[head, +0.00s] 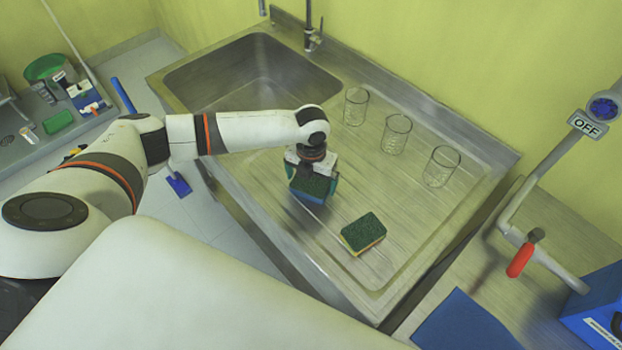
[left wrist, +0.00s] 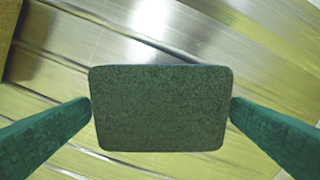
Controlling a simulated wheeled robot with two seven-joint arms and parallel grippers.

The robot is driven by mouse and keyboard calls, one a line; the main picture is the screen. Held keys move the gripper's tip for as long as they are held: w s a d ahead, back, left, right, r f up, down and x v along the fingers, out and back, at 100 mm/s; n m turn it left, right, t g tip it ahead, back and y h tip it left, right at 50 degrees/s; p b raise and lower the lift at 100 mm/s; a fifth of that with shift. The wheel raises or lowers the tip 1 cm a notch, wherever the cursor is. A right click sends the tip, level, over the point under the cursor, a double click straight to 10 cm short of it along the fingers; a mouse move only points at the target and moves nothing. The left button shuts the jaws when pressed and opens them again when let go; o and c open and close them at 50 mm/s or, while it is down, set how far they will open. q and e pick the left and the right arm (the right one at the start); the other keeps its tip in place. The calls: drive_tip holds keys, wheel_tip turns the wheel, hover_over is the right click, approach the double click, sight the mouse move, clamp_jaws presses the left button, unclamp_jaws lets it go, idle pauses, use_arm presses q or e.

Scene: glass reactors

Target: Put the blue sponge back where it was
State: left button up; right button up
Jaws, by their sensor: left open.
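The blue sponge (head: 308,191), with a dark green top and a blue side, is on the sink's ribbed drainboard, below my left gripper. In the left wrist view the sponge's dark green face (left wrist: 160,108) fills the middle. My left gripper (head: 313,183) is open, one finger at each side of the sponge. In the left wrist view the fingertips (left wrist: 161,108) come up close to its two side edges; I cannot tell whether they touch. My right gripper is not in view.
A yellow sponge with a green top (head: 363,233) lies to the right on the drainboard. Three glass beakers (head: 395,135) stand along the back. The sink basin (head: 250,75) is at the upper left. A valve pipe with a red handle (head: 521,259) is at the right.

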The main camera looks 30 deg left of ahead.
sight(311, 182)
use_arm(q)
wheel_tip(311, 182, up, 11)
drive_tip(key=b, duration=0.2)
drive_tip(key=shift+r+b, duration=0.2)
drive_tip(key=shift+b, duration=0.2)
